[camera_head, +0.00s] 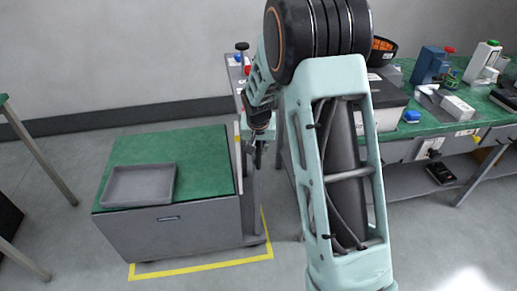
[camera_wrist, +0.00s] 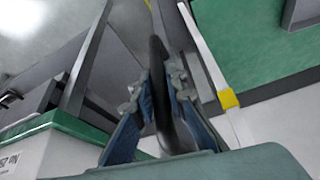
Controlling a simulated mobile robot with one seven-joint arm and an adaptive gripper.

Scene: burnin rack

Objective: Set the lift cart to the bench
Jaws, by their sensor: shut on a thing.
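The lift cart (camera_head: 168,236) is a grey box with a green top, standing on the floor left of centre. Its top shows green at the right of the wrist view (camera_wrist: 270,45). The green-topped bench (camera_head: 455,118) stands at the right, with a gap to the cart. My gripper (camera_head: 258,152) is at the cart's right side, by an upright with a yellow mark. In the wrist view its fingers (camera_wrist: 163,105) are closed around a dark, slim bar (camera_wrist: 157,55), seemingly a lever or handle of the cart. My arm hides part of the bench's near end.
A grey tray (camera_head: 138,185) lies on the cart's top. Yellow floor tape (camera_head: 200,266) runs along the cart's front and right side. Bottles, boxes and tools crowd the bench top. A table leg (camera_head: 40,152) stands at the far left. The floor in front is clear.

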